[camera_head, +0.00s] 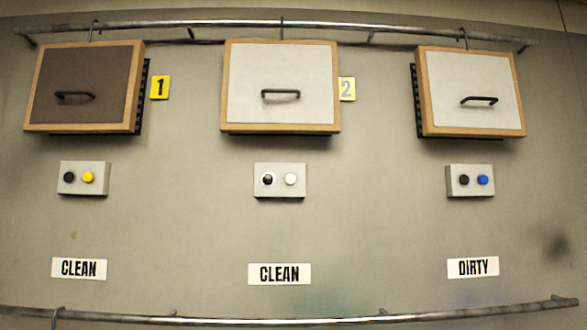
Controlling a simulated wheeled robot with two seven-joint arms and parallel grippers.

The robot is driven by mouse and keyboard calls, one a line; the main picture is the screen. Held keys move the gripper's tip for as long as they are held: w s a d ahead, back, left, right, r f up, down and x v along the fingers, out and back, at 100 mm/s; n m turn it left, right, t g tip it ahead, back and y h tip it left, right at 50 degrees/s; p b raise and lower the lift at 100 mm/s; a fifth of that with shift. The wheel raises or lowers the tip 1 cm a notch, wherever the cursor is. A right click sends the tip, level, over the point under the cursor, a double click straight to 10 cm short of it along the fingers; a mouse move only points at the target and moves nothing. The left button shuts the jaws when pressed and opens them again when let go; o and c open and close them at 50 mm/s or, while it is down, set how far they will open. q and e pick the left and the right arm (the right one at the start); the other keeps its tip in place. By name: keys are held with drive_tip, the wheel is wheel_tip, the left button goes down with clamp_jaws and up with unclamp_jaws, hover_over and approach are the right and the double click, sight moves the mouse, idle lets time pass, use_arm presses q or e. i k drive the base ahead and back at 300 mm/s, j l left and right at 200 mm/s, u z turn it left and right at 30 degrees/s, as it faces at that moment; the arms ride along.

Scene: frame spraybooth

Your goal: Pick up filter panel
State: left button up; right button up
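Three wood-framed filter panels hang in a row high on the wall, each with a black handle. The left panel (88,73) has a brown face. The middle panel (281,70) and the right panel (476,72) have pale, near-white faces. Hooks at their tops reach up to a metal rail. Dark grilles show behind the edges of the panels. Neither of my grippers is in view.
The upper rail (280,23) and a lower rail (290,321) span the wall. Two-button boxes (84,178) (280,180) (470,181) sit below the panels. Labels below read CLEAN (79,268), CLEAN (279,274) and DIRTY (473,267). Yellow tags 1 (160,87) and 2 (347,89) stand between panels.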

sight(89, 87)
drive_tip(key=i+l+u, duration=0.1)
drive_tip(key=u, duration=0.25)
drive_tip(key=i+l+u, duration=0.2)
drive_tip(key=u, duration=0.15)
drive_tip(key=i+l+u, duration=0.2)
drive_tip(key=u, duration=0.15)
